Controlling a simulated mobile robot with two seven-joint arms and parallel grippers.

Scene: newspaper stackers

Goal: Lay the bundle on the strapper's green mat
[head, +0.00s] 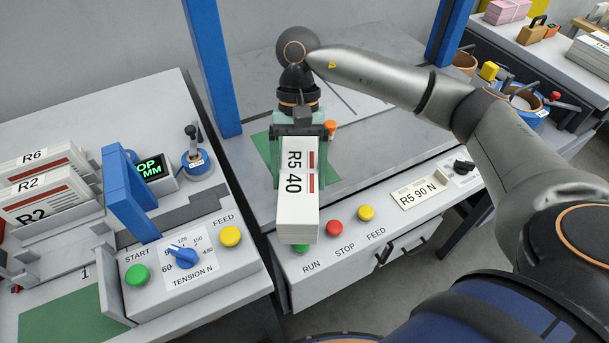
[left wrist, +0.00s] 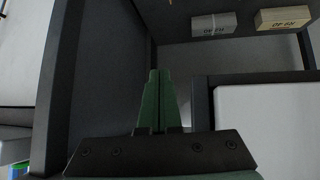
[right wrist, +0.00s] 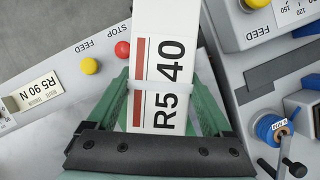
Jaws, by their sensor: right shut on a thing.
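The bundle (head: 299,200) is a white paper stack printed "R5 40" with a red stripe; it also shows in the right wrist view (right wrist: 165,60). My right gripper (head: 302,150) is shut on its far end, green fingers on both sides. The bundle's near end hangs over the front control panel. A green mat (head: 266,150) lies on the grey table beneath, partly hidden by gripper and bundle; whether they touch is unclear. Another green mat (head: 75,318) lies bare at lower left. My left gripper (left wrist: 160,103) has its green fingers together, empty, in the left wrist view.
Tall blue posts (head: 210,65) flank the grey table. Its panel has red (head: 334,228) and yellow (head: 366,213) buttons and an "R5 90 N" card (head: 418,193). The left machine has a blue arch (head: 132,200), a tension knob (head: 182,256) and white stacks (head: 45,190).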

